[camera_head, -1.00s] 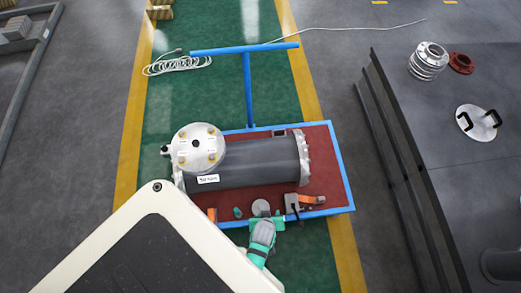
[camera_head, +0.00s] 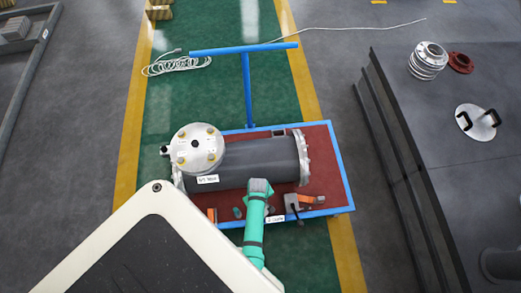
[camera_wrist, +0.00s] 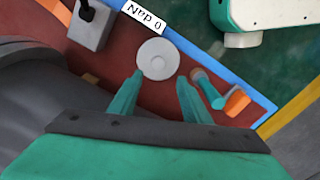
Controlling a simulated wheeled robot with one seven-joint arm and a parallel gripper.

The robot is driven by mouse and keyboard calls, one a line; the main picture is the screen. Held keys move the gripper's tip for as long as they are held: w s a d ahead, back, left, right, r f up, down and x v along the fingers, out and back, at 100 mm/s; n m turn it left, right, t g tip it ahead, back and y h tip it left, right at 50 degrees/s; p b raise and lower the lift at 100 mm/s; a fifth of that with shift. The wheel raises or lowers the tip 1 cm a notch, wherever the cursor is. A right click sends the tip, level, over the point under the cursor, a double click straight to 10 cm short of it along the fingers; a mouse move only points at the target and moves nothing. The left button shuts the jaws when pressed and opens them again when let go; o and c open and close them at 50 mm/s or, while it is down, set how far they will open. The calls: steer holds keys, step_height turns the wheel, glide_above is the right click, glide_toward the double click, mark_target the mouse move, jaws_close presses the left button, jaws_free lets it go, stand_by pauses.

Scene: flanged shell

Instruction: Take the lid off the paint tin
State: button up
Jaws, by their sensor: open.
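A round pale grey disc with a small mark at its centre (camera_wrist: 157,54) shows from above in the wrist view; it looks like the lidded top of the paint tin. Its sides are hidden, so I cannot see how the lid sits. My gripper (camera_wrist: 160,77) is open, its two green fingers pointing toward the disc's near edge, one to each side. No contact shows, and the height gap cannot be judged. In the head view my green gripper and wrist (camera_head: 258,188) reach over the trolley's front edge and cover the disc.
The disc stands on the red trolley top (camera_head: 325,175) with a blue rim. The large dark flanged shell (camera_head: 255,163) lies behind. A grey block with a black knob (camera_wrist: 90,25) is left of the disc; a teal cylinder (camera_wrist: 208,90) and orange piece (camera_wrist: 237,101) are close right.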

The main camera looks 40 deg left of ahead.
steer(key=f, duration=0.3)
steer(key=d+f, duration=0.1)
steer(key=f, duration=0.1)
steer(key=shift+w, duration=0.1)
steer(key=shift+f, duration=0.55)
jaws_close()
